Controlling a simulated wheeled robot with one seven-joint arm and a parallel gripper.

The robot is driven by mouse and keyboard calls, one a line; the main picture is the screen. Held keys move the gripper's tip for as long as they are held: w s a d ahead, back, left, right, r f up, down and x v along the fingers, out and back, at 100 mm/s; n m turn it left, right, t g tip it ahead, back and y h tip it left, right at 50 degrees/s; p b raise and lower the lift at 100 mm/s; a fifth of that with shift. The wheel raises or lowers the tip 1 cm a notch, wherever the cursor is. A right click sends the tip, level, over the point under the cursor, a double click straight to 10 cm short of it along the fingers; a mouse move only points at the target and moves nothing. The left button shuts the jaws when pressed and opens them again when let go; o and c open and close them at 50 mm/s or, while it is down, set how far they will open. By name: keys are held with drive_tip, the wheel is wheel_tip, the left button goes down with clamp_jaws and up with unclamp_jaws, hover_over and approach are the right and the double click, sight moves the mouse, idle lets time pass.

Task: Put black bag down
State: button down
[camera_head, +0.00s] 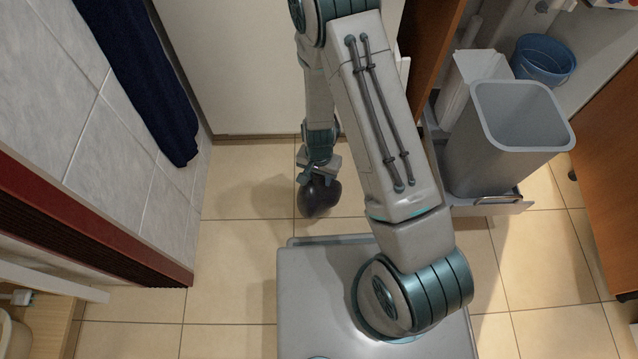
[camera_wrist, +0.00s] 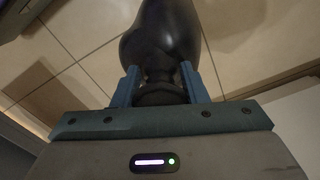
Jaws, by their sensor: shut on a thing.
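The black bag (camera_head: 318,197) is a dark, rounded, glossy bundle with a narrowed neck. In the head view it hangs below my gripper (camera_head: 318,172), over the tiled floor. In the wrist view the black bag (camera_wrist: 162,35) fills the top middle, and its neck sits between the two blue fingers of my gripper (camera_wrist: 160,85). My gripper is shut on that neck. I cannot tell whether the bottom of the bag touches the floor.
A grey bin (camera_head: 505,140) stands in a pulled-out drawer (camera_head: 490,207) at the right, with a blue bucket (camera_head: 543,60) behind it. A dark blue cloth (camera_head: 140,75) hangs at the left wall. Bare floor tiles (camera_head: 235,255) lie left of the bag.

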sight(319, 183)
drive_tip(key=shift+f+b, duration=1.2)
drive_tip(key=shift+f, duration=0.9)
drive_tip(key=c, duration=0.9)
unclamp_jaws()
drive_tip(key=shift+o, duration=0.2)
wheel_tip(319, 183, up, 12)
drive_tip(key=p, duration=0.5)
drive_tip(key=shift+r+p, duration=0.2)
drive_tip(key=shift+p, duration=0.15)
